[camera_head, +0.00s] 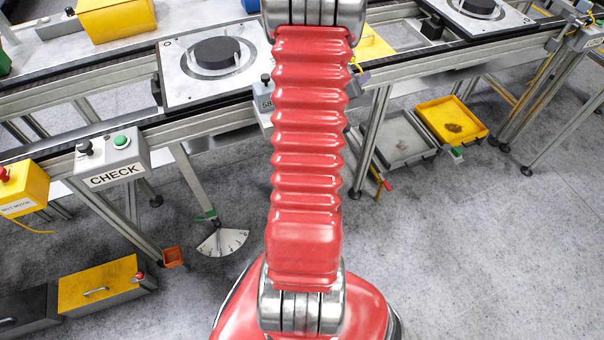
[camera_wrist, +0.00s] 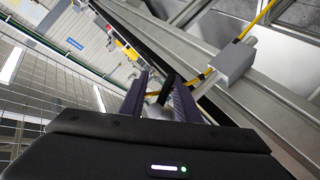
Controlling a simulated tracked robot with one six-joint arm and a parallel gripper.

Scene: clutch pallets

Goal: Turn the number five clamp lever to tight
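My gripper (camera_wrist: 160,80) shows in the wrist view with its two dark purple fingers apart. A small black bar (camera_wrist: 167,88) shows between the fingers, close to the right one; I cannot tell whether it touches or whether it is a clamp lever. In the head view my red arm covers the middle and my gripper is not clearly visible. No lever marked five can be read in either view.
A CHECK button box (camera_head: 112,160) is on the conveyor's front rail. A pallet plate with a black disc (camera_head: 214,53) lies on the conveyor. A grey box with a yellow cable (camera_wrist: 234,62) is on a rail right of my fingers.

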